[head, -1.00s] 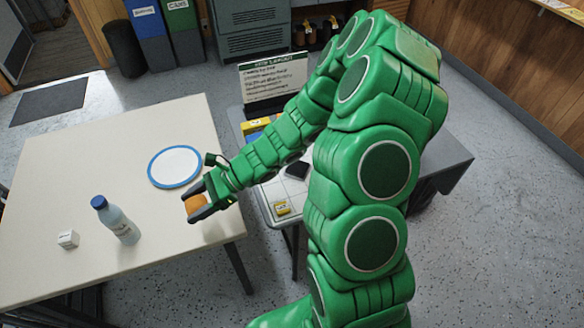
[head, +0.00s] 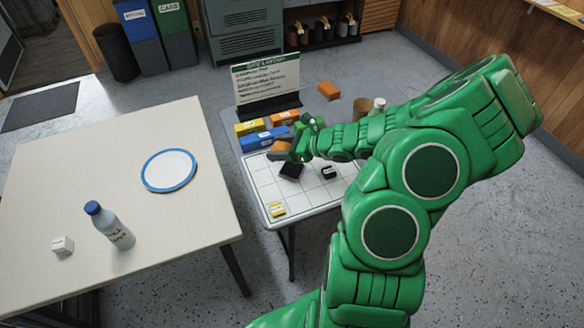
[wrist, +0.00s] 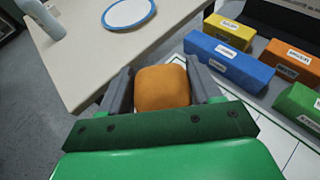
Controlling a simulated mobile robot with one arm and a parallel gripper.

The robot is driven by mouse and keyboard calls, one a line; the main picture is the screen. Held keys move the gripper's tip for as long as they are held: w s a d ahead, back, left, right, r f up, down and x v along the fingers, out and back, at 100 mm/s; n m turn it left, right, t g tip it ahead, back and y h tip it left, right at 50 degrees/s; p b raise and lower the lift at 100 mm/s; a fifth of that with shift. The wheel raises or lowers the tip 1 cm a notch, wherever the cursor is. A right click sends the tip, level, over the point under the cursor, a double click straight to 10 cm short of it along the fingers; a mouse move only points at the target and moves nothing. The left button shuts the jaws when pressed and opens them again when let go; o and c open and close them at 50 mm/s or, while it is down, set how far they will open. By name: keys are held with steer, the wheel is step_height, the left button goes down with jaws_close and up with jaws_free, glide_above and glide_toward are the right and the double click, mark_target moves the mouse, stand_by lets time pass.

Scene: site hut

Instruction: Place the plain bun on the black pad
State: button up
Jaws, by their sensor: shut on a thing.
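My gripper (head: 281,151) is shut on the plain bun (wrist: 162,88), an orange-brown rounded block held between the two grey fingers in the wrist view. In the head view the bun (head: 281,146) is small and partly hidden by the fingers. It is above the white gridded board on the grey table. The pad is not visible in the wrist view.
A blue block (head: 264,138), a yellow block (head: 250,127) and an orange block (head: 285,117) stand behind the board, before a sign (head: 267,84). A small yellow block (head: 277,209) and a black item (head: 329,172) lie on the board. The cream table holds a plate (head: 169,171) and bottle (head: 110,226).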

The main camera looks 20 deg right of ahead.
mark_target(289, 145)
steer(key=d, duration=0.3)
steer(key=shift+f+m+t+h, duration=0.1)
steer(key=shift+m+t+h, duration=0.2)
steer(key=shift+m, duration=0.1)
steer(key=shift+d+f, duration=0.25)
steer(key=shift+d, duration=0.1)
steer(key=shift+f, duration=3.8)
steer(key=shift+f, duration=0.1)
steer(key=o, duration=1.1)
steer(key=shift+c, duration=0.2)
